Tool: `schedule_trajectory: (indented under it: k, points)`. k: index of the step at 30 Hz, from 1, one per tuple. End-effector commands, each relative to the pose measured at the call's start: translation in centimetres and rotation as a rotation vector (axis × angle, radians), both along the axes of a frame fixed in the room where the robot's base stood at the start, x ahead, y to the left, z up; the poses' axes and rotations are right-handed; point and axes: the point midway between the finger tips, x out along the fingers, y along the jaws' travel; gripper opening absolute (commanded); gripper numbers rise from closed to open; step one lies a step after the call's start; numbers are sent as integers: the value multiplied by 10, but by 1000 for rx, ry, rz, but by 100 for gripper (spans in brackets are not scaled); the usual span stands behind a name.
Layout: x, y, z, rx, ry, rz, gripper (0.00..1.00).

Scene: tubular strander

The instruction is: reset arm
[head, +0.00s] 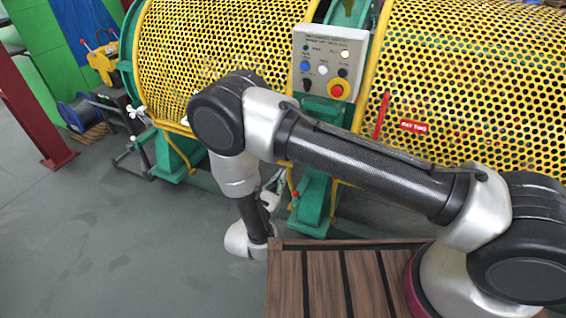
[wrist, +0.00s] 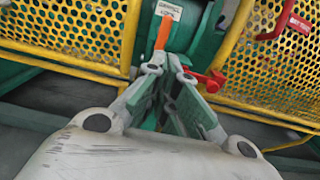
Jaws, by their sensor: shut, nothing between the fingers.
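My gripper (wrist: 166,72) shows in the wrist view with its two fingers drawn together at the tips and nothing between them. It points toward the green machine frame (wrist: 192,42). An orange bar (wrist: 163,33) and a red lever (wrist: 206,79) appear just beyond the fingertips; I cannot tell how far off they are. In the head view my arm reaches left across the picture and bends down at the elbow. The gripper's fingers are mostly hidden there behind my wrist.
Yellow perforated guards (head: 225,50) line the machine. A grey control box (head: 327,60) with a red stop button (head: 337,91) hangs between them. A red handle (head: 382,116) sits on the right guard. Blue spools (head: 76,112) stand at left. Grey floor (head: 90,235) is clear at lower left.

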Motion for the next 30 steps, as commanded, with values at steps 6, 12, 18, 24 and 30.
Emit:
schedule_trajectory:
  k: [6, 12, 18, 24, 30]
  points:
    - [-1, -4, -5, -8, 27, -17, 0]
    - [-20, -62, -17, -45, 105, -213, 0]
    - [-43, -124, 33, 63, 153, -554, 0]
    - [-60, -171, 96, 282, 172, -876, 0]
    - [-88, -218, 167, 625, 171, -1230, 0]
